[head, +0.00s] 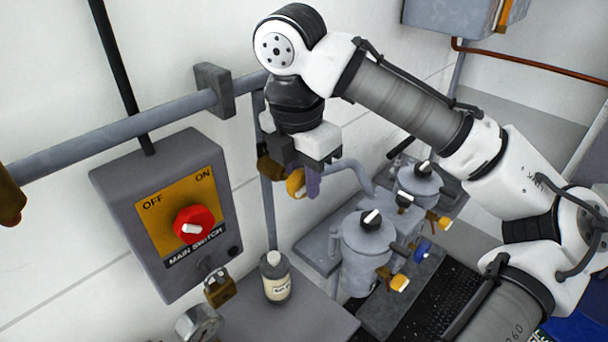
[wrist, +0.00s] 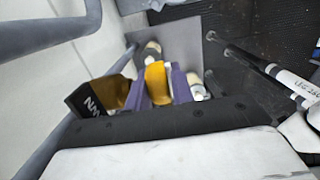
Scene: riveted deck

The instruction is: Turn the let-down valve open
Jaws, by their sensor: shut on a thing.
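A yellow valve handle (head: 294,183) sits on the pipe below my wrist in the head view, with a brass body (head: 268,168) to its left. My gripper (head: 306,184) is at this handle, pointing down. In the wrist view the purple fingers of my gripper (wrist: 159,88) stand on both sides of the yellow handle (wrist: 156,80) and are shut on it. Brass and a dark plate with partly hidden white letters (wrist: 92,104) lie to the left of the fingers. I cannot read a let-down label, and the handle's exact angle is hard to tell.
A main switch box (head: 170,215) with a red knob and a padlock (head: 220,288) is on the wall at left. A labelled bottle (head: 275,278) stands below my gripper. Grey filter housings (head: 368,250) with yellow and blue handles stand right of it. A pipe (head: 110,133) runs along the wall.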

